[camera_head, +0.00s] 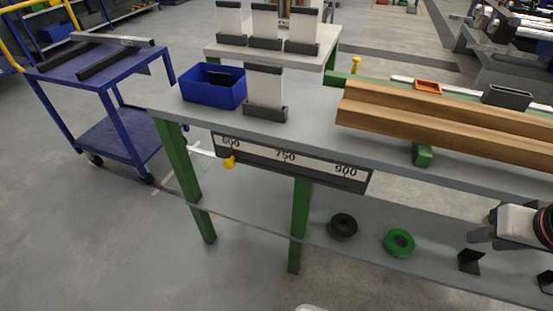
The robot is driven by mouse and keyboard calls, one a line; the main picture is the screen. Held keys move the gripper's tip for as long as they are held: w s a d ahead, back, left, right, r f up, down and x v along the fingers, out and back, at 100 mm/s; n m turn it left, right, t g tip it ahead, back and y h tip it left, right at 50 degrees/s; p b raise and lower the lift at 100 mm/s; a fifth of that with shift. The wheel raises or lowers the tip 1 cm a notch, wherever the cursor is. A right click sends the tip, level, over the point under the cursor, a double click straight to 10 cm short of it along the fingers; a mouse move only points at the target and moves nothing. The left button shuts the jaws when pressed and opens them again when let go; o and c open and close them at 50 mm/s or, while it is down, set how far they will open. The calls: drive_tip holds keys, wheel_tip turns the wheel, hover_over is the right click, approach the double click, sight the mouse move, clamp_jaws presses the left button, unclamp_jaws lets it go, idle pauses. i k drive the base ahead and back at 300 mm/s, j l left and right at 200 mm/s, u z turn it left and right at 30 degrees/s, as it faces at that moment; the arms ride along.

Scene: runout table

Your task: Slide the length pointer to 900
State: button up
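The length scale (300,166) is fixed along the front edge of the grey runout table, with the marks 600, 750 and 900 from left to right. The length pointer (230,161) has a yellow knob and sits at the left end of the scale, at 600. The 900 mark (346,170) is near the scale's right end, with nothing in front of it. My gripper (481,233) is at the right edge of the view, in front of the table and well right of the scale. It is apart from the pointer, and its finger gap is not clear.
Wooden beams (440,115) lie on the table's right side. A blue bin (212,86) and a card holder (264,92) stand at the left. A black ring (343,226) and a green ring (398,242) lie on the lower shelf. A blue cart (95,70) stands left.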

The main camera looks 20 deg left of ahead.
sight(229, 164)
drive_tip(key=u, duration=1.45)
